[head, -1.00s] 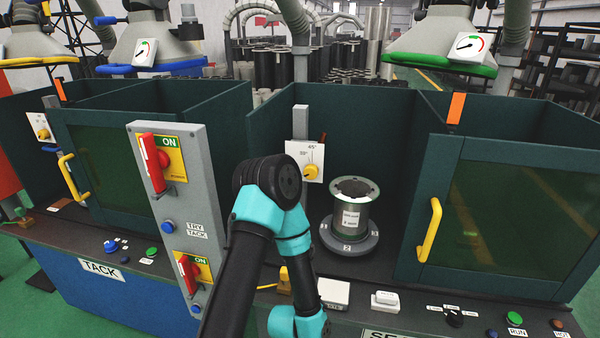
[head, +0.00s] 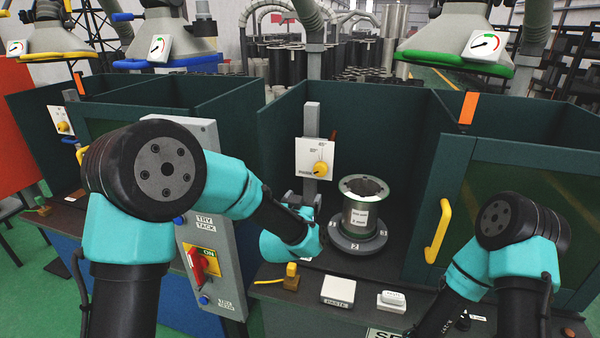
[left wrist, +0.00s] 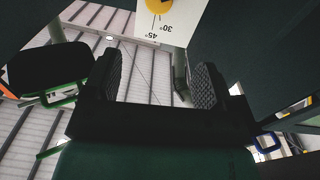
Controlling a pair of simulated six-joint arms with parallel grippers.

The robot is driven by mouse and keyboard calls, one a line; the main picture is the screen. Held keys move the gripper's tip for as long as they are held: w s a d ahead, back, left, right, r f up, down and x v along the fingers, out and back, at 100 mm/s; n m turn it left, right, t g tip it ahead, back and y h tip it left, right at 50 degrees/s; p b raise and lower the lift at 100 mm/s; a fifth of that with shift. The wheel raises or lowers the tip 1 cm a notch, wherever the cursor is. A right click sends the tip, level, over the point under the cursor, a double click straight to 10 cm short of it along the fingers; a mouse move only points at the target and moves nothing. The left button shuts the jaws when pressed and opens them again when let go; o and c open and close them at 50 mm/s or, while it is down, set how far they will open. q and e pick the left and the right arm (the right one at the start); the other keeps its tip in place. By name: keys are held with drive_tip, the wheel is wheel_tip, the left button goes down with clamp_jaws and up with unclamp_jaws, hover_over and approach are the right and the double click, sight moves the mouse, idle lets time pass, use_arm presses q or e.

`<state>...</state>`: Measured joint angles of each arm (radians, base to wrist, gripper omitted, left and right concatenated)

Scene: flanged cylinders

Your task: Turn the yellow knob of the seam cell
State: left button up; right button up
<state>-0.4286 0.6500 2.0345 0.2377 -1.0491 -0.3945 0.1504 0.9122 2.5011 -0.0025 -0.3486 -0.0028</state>
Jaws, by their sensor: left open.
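The yellow knob (head: 320,168) sits on a white dial plate (head: 308,152) on a grey post at the back of the open seam cell. My left gripper (head: 303,196) is inside the cell, just below the plate and apart from the knob. In the left wrist view the yellow knob (left wrist: 158,5) is cut by the top edge, beyond the open, empty fingers of my left gripper (left wrist: 158,82). The plate shows 30° and 45° marks there. My right arm is at the right in the head view; its gripper is out of view.
A flanged cylinder (head: 362,208) stands on a round grey base (head: 357,240) right of my left gripper. The cell's dark walls and its door with a yellow handle (head: 438,232) bound the space. A grey switch box (head: 213,255) stands left.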

use_arm(q)
drive_tip(key=shift+d, duration=0.1)
drive_tip(key=shift+w+f, duration=0.1)
approach(319, 171)
drive_tip(key=x, duration=0.9)
drive_tip(key=shift+w+d, duration=0.1)
drive_tip(key=shift+w, duration=0.2)
drive_tip(key=c, duration=1.3)
